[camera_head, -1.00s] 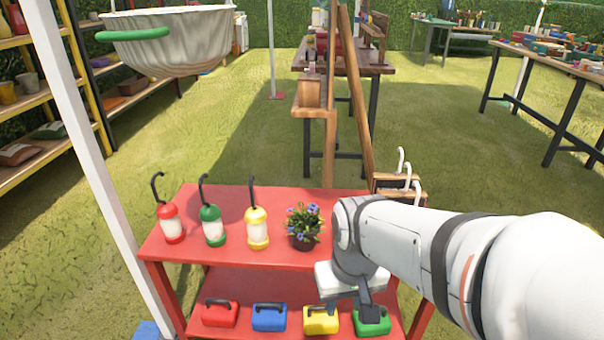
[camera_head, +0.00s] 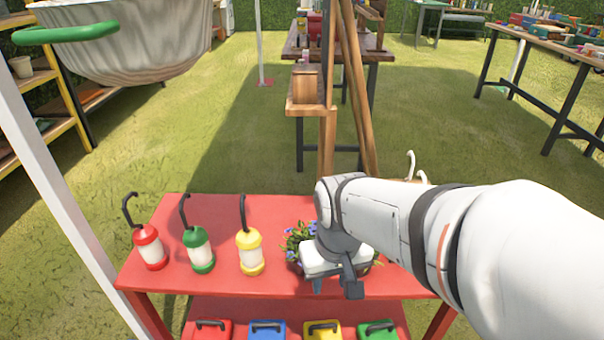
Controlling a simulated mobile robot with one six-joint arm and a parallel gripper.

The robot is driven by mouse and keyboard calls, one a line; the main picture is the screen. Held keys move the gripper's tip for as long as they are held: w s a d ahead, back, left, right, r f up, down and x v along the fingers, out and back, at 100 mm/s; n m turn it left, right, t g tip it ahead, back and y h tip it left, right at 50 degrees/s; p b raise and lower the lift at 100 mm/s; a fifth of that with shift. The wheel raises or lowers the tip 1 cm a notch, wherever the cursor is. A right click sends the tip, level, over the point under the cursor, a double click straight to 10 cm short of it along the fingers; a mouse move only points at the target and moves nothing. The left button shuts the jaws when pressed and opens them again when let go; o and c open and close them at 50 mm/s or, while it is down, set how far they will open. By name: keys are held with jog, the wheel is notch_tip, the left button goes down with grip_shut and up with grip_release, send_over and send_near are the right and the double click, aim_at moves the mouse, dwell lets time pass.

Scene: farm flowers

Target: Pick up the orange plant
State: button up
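A potted plant with blue-purple flowers and green leaves (camera_head: 296,240) stands on the top of the red shelf table, right of the yellow lantern. My gripper (camera_head: 336,286) hangs in front of and over its right side and hides much of it and its pot. The gripper's fingers look apart, with nothing seen between them. A bit of green and yellowish foliage (camera_head: 378,262) shows just right of my gripper; whether it belongs to another plant I cannot tell. No clearly orange plant shows; my arm covers the right part of the tabletop.
On the red table (camera_head: 215,285) stand a red lantern (camera_head: 150,248), a green lantern (camera_head: 199,250) and a yellow lantern (camera_head: 250,253). Several coloured cases sit on the lower shelf. A white pole (camera_head: 60,190) rises at left, and a wooden easel frame (camera_head: 347,90) stands behind.

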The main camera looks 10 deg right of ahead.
jog(key=shift+o, duration=0.3)
